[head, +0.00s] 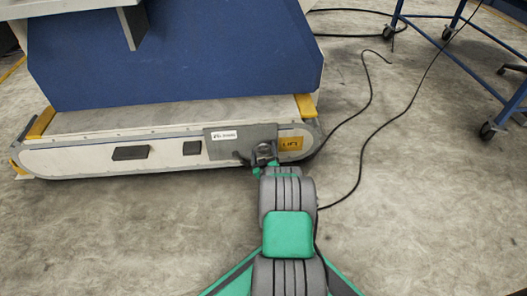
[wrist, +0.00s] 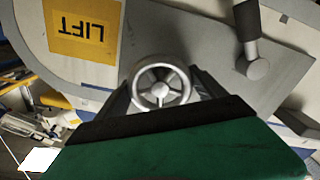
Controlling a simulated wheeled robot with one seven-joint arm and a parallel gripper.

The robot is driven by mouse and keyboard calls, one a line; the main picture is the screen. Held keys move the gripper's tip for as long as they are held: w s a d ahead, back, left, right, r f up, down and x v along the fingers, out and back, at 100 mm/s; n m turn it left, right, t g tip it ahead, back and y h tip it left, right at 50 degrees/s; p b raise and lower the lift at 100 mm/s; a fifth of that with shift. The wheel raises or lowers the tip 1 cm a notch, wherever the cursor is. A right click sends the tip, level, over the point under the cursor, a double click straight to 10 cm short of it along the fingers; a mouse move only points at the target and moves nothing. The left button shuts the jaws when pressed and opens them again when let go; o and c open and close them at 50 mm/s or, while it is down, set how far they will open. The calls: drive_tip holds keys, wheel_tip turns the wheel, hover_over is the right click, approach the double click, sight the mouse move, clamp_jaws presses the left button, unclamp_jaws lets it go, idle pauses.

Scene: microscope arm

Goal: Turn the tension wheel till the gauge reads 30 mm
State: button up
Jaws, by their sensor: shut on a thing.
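The tension wheel (wrist: 161,86) is a small silver handwheel with spokes, set on the grey plate, and fills the gap between my fingers in the wrist view. My gripper (wrist: 160,92) is shut on it, with one dark finger on each side of its rim. In the head view my gripper (head: 264,153) is at the right part of the machine's low side, and the wheel cannot be made out clearly there. I cannot make out a gauge or a reading in either view.
A yellow LIFT label (wrist: 86,28) is beside the wheel. A lever with a black grip and silver knob (wrist: 257,68) stands close to my right finger. A white label (head: 224,135) is on the plate. Black cables (head: 360,165) lie on the floor near a blue wheeled frame (head: 440,40).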

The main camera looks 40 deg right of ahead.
drive_tip(key=n, duration=0.7)
drive_tip(key=shift+s+f, duration=0.15)
idle(0.3)
drive_tip(key=o, duration=1.1)
drive_tip(key=shift+o, duration=1.2)
